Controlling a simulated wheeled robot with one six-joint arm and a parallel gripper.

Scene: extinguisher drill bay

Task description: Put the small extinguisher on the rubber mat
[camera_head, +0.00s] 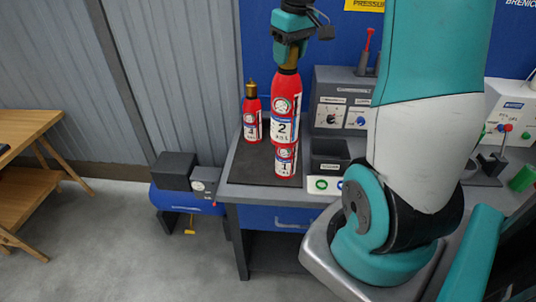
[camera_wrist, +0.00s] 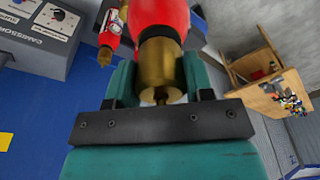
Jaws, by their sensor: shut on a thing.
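My gripper (camera_head: 290,44) is shut on the brass top of a red extinguisher labelled 2 (camera_head: 286,100), which hangs upright. The wrist view shows its brass neck (camera_wrist: 160,65) between the jaws. The extinguisher labelled 1 (camera_head: 286,162) stands low behind or below the held one, its upper part hidden; I cannot tell the gap between them. A red extinguisher (camera_head: 252,122) with a brass top, its number seemingly 3, stands to the left, further back. The dark rubber mat (camera_head: 243,168) lies on the left end of the bench under the standing ones.
A grey control box (camera_head: 342,85) with knobs stands behind, right of the held extinguisher. A black open bin (camera_head: 330,155) and a panel with green buttons (camera_head: 321,184) are to the right. The mat's front left looks bare. A wooden table (camera_head: 28,122) stands far left.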

